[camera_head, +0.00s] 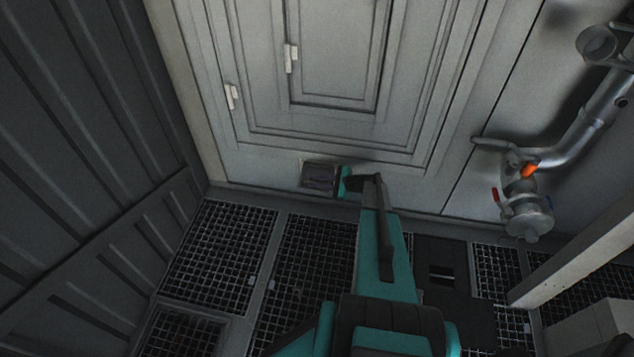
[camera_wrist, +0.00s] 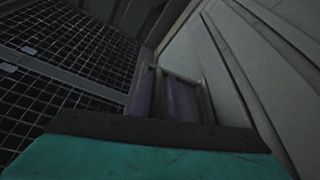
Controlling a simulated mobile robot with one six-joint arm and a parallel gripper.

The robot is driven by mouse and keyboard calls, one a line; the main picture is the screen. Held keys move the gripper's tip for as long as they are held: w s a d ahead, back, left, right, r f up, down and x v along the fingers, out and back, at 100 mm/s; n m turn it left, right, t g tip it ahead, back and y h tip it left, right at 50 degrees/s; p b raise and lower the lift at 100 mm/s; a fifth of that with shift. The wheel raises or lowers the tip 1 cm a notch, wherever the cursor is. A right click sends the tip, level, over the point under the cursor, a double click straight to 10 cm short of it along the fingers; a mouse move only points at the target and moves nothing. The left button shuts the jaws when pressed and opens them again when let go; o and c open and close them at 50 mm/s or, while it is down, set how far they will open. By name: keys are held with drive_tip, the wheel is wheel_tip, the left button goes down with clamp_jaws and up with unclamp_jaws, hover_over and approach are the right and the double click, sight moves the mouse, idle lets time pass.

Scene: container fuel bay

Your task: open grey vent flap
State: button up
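The vent (camera_head: 319,176) is a small dark rectangle with a pale frame, low on the grey wall below the panelled door. In the wrist view the vent (camera_wrist: 180,98) shows a dull purplish inner face between grey frame edges. I cannot tell how far its flap stands open. My gripper (camera_head: 345,182), teal and dark, is at the right edge of the vent in the head view. In the wrist view my gripper's teal and black body fills the bottom and hides the near part of the vent. Its fingers and any contact cannot be made out.
A pipe with a valve (camera_head: 526,205) and orange and red handles is on the wall at right. A dark ribbed wall (camera_head: 80,150) stands at left. Grated floor panels (camera_head: 220,257) lie below. A pale beam (camera_head: 575,262) crosses the lower right.

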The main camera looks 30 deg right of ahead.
drive_tip(key=shift+o, duration=1)
drive_tip(key=shift+a, duration=0.1)
drive_tip(key=shift+s, duration=0.15)
drive_tip(key=v, duration=1.3)
drive_tip(key=shift+s+d+p, duration=0.2)
drive_tip(key=shift+d+p, duration=0.05)
drive_tip(key=shift+p, duration=0.1)
drive_tip(key=shift+r, duration=0.15)
